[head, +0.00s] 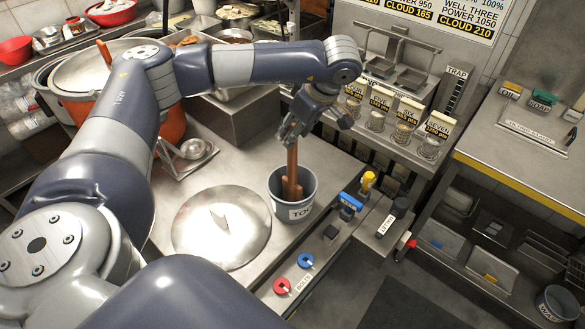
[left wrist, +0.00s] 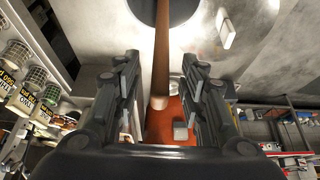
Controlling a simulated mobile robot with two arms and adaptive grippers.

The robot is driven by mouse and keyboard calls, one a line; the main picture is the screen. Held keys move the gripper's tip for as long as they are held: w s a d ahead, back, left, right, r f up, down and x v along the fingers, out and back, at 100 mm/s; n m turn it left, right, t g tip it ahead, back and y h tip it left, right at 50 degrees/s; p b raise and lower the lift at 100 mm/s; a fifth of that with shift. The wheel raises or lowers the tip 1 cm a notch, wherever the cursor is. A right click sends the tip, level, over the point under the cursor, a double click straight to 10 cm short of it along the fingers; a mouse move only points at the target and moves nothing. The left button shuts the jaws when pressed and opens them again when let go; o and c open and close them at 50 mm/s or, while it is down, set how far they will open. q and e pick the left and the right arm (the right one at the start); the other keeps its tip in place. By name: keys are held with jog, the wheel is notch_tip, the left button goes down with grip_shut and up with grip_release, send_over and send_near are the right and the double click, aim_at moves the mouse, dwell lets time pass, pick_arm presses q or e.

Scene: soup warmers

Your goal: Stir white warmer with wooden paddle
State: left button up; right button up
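The wooden paddle (head: 291,172) stands upright in a grey container (head: 307,192) lettered "TOO…", with its handle rising out of it. My left gripper (head: 296,132) is above the container at the top of the handle. In the left wrist view, its two fingers (left wrist: 160,82) are apart, with the paddle handle (left wrist: 161,50) between them and a gap on each side. The handle's end shows near the finger bases. A large orange pot (head: 172,125) with a pale top is at the left, partly behind my arm. I cannot tell which vessel is the white warmer.
A round metal lid (head: 222,228) lies on the steel counter left of the container. Red and blue knobs (head: 283,286) line the counter's front edge. Fryer baskets (head: 390,75) and small labelled wire cups (head: 405,118) are at the back. A ladle (head: 192,148) lies beside the pot.

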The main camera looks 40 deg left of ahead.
pick_arm(q)
grip_shut()
jog(key=shift+r+p, duration=1.1)
jog(key=shift+r, duration=0.45)
jog(key=shift+r+p, duration=1.1)
jog(key=shift+r, duration=0.85)
